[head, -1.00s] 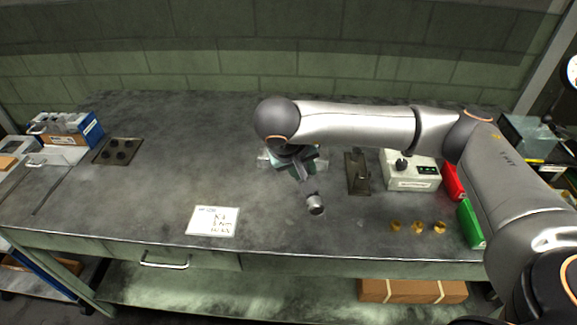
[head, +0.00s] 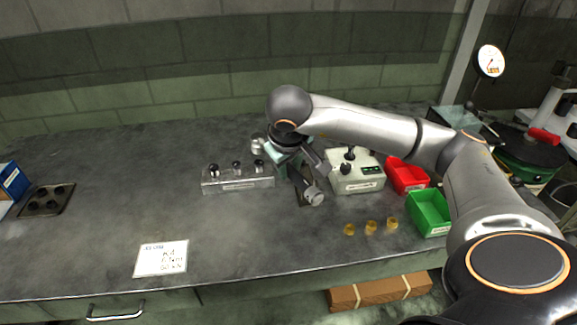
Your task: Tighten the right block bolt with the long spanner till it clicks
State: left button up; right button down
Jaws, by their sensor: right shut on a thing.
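The bolt block (head: 238,184) is a pale grey block on the bench, left of my right gripper. It bears three dark-headed bolts in a row. The right block bolt (head: 259,165) is at its right end, close to the gripper. My right gripper (head: 303,186) points down over a dark stand (head: 302,201), just right of the block. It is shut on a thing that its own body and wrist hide. I cannot make out the long spanner for certain. My left gripper is not in view.
A white box (head: 355,172) with a dark knob stands right of the gripper. Red (head: 407,176) and green (head: 429,213) bins and several brass pieces (head: 371,227) are further right. A white card (head: 161,258) lies front left. The bench's left middle is clear.

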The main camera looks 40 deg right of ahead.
jog(key=shift+f+b, duration=0.95)
jog(key=shift+f, duration=0.5)
jog(key=shift+r, duration=0.25)
jog(key=shift+a, duration=0.2)
jog(key=shift+f+b, duration=0.9)
jog(key=shift+f, duration=0.45)
jog(key=shift+w+a, duration=0.1)
jog(key=shift+a, duration=0.05)
jog(key=shift+a+m, duration=0.4)
jog(key=shift+m, duration=0.1)
